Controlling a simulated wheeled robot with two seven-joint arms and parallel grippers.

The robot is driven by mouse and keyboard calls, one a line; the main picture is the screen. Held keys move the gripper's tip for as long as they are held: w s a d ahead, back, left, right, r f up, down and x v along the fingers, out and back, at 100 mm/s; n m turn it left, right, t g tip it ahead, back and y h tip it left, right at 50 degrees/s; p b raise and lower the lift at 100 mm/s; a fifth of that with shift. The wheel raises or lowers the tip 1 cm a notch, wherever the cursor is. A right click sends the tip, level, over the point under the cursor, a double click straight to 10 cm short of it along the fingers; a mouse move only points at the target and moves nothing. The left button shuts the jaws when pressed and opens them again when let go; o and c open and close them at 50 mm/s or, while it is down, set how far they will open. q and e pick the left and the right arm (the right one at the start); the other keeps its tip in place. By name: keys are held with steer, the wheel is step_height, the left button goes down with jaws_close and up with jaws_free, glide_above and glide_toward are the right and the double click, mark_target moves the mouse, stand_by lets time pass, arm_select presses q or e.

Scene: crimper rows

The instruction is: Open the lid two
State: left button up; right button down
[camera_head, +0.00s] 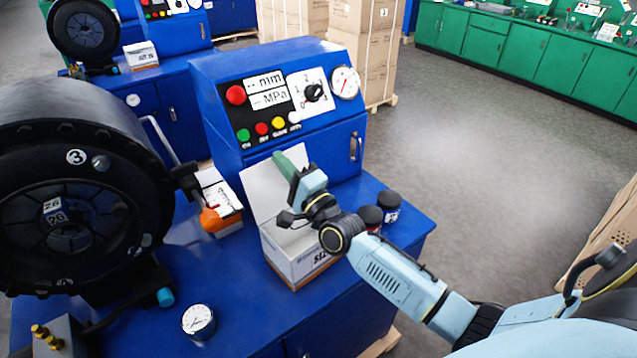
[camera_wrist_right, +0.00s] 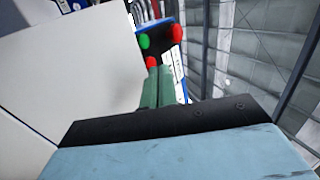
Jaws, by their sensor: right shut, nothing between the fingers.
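A white cardboard box (camera_head: 293,262) with printed text on its front stands on the blue worktop. Its white lid panel (camera_head: 262,188) is raised at the back left side, and my arm hides much of the box's opening. My right gripper (camera_head: 280,157) reaches over the box, with its green fingers together and empty beside the upper edge of the lid panel. In the right wrist view the fingers (camera_wrist_right: 159,76) lie side by side, and a large white panel (camera_wrist_right: 60,80) fills the left. I cannot tell whether they touch it. My left gripper is not in view.
A blue control panel (camera_head: 275,95) with buttons and a gauge rises behind the box. A black crimper head (camera_head: 75,150) is at left.

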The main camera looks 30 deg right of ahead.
steer(key=s+d+r, duration=0.2)
steer(key=s+r, duration=0.2)
steer(key=s, duration=0.8)
steer(key=s+a+f+n+g+y, duration=0.1)
steer(key=s+a+f+n+g, duration=0.35)
steer(key=f+n, duration=0.2)
steer(key=s+a+f+n+g, duration=0.4)
steer(key=f+n+g, duration=0.2)
steer(key=f, duration=0.1)
steer(key=s+d+f+n+g+h, duration=0.2)
steer(key=s+f+n+g, duration=0.15)
steer(key=s, duration=0.35)
steer(key=s+d+f+n+g+h, duration=0.2)
steer(key=s+g, duration=0.2)
steer(key=s, duration=0.4)
step_height(320, 180, down, 28)
steer(key=g+b, duration=0.1)
steer(key=b, duration=0.3)
steer(key=s+d+f+g+b, duration=0.1)
steer(key=s+f+b, duration=0.4)
steer(key=s+f, duration=1.2)
step_height(320, 180, down, 5)
steer(key=shift+s+d+r+n+g, duration=0.15)
steer(key=shift+s+d+n+g, duration=0.2)
steer(key=shift+d, duration=0.2)
